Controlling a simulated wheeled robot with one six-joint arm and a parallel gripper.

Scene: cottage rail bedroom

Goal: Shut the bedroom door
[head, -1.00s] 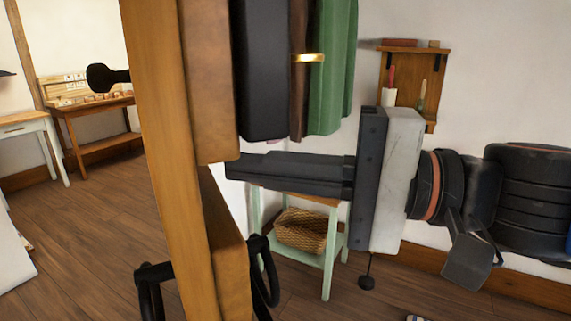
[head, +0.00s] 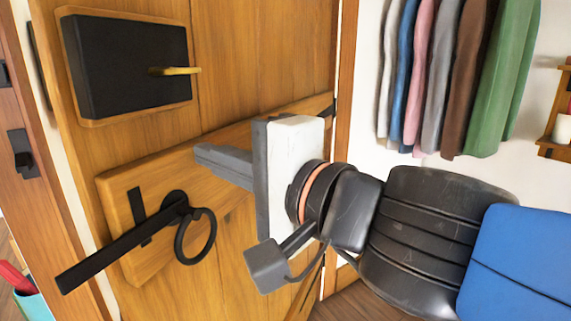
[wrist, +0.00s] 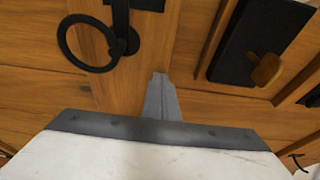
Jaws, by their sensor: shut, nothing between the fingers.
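The wooden bedroom door (head: 228,60) fills the left and middle of the head view, its plank face towards me. It carries a black box lock (head: 120,65) with a brass knob, and lower down a black latch bar (head: 120,248) with a ring handle (head: 196,238). The bar reaches past the door's free edge. The door looks ajar, with a gap by the frame (head: 38,215) at left. My gripper (head: 203,156) is shut and empty, its tips at the door's cross rail, right of the ring. In the wrist view the fingers (wrist: 160,80) point at the wood between ring and lock; contact is unclear.
Black catch fittings (head: 22,152) sit on the frame at far left. A teal container with red items (head: 25,290) shows at bottom left. Hanging clothes (head: 440,75) and a small wall shelf (head: 556,140) are at right, behind my arm.

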